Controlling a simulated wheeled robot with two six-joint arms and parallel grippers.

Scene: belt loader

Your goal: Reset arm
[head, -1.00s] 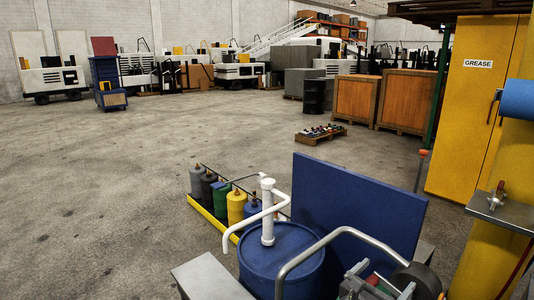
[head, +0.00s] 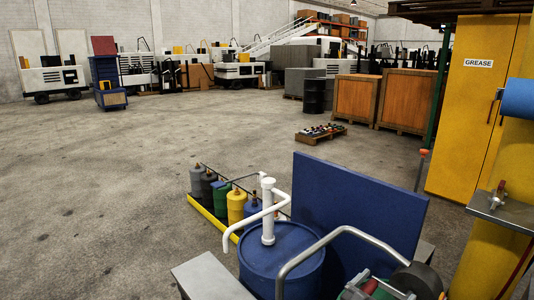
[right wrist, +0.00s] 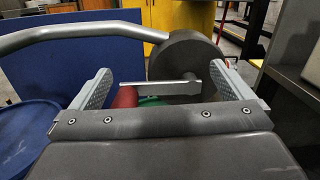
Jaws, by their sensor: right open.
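A red cylinder (right wrist: 125,98) and a green thing (right wrist: 151,101) show beyond and between the fingers; neither is gripped. A grey bar (right wrist: 160,87) and a dark round drum (right wrist: 187,66) are just past the fingers. My left gripper is in neither view.
A bent grey tube (head: 312,245) arches beside the gripper. A blue barrel with a white pump (head: 280,262) stands left, and a blue panel (head: 355,205) behind. A yellow grease cabinet (head: 475,110) is at right. Open floor (head: 120,170) lies to the left.

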